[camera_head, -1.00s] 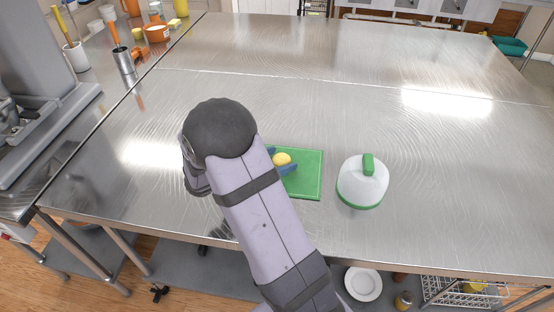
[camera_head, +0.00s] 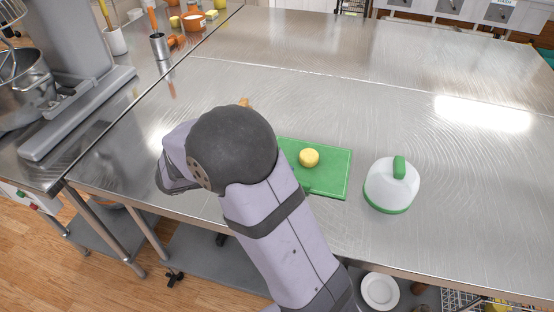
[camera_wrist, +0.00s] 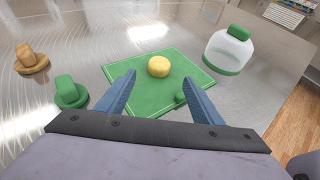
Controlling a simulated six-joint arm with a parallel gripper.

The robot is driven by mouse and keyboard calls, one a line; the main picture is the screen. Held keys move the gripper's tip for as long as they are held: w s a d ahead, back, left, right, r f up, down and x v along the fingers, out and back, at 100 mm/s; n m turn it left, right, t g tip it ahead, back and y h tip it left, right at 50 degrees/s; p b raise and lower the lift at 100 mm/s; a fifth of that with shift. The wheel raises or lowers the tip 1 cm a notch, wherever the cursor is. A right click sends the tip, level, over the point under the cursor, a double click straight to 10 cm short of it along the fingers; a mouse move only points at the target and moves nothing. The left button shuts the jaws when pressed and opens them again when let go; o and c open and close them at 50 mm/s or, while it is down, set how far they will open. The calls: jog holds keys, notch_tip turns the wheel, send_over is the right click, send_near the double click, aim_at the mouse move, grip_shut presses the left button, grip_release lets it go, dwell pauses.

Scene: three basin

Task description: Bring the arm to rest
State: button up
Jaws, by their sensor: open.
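My gripper (camera_wrist: 162,97) shows in the wrist view as two blue fingers spread apart, with nothing between them. It is above and back from a green cutting board (camera_wrist: 144,82). A round yellow item (camera_wrist: 158,67) sits on the board, beyond the fingertips. In the head view the board (camera_head: 335,177) and the yellow item (camera_head: 309,158) lie on the steel table, right of my arm. My arm is bent over the table, and its dark rounded joint hides the gripper there.
A white dome with green handle and rim (camera_head: 391,186) stands right of the board. In the wrist view a green knobbed object (camera_wrist: 70,93) and a brown one (camera_wrist: 31,60) stand on the left. A mixer (camera_head: 75,75) is at the far left. The back of the table is clear.

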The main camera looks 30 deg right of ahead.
jog(key=shift+r, duration=0.1)
dwell(0.3)
jog(key=shift+s+r+p, duration=0.15)
jog(key=shift+s+p, duration=0.2)
jog(key=shift+p, duration=0.1)
jog(key=s+a+r+m+g+y+p, duration=0.2)
jog(key=s+r+m+y+p, duration=0.15)
jog(key=s+m+p, duration=0.2)
jog(key=s+a+r+m+g+y+p, duration=0.1)
jog(key=s+a+r+m+y+p, duration=0.1)
jog(key=s+m+y+p, duration=0.35)
jog(key=s+a+r+m+t+y+p, duration=0.2)
jog(key=s+a+r+m+y+p, duration=0.3)
jog(key=a+m+p, duration=0.4)
jog(key=w+a+f+m+b, duration=0.1)
jog(key=a+f+b, duration=0.2)
jog(key=f+b, duration=1.6)
jog(key=a+f+m+b, duration=0.1)
jog(key=a+f+b, duration=0.1)
jog(key=f+b, duration=1.75)
jog(key=d+f+n+b, duration=0.1)
jog(key=d+f+b, duration=0.2)
jog(key=f+b, duration=1)
jog(key=d+f+n+b, duration=0.1)
jog(key=d+f+b, duration=0.2)
jog(key=f+b, duration=1.1)
jog(key=shift+s+d+n+h, duration=0.2)
jog(key=shift+n+h, duration=0.1)
jog(key=shift+n, duration=0.1)
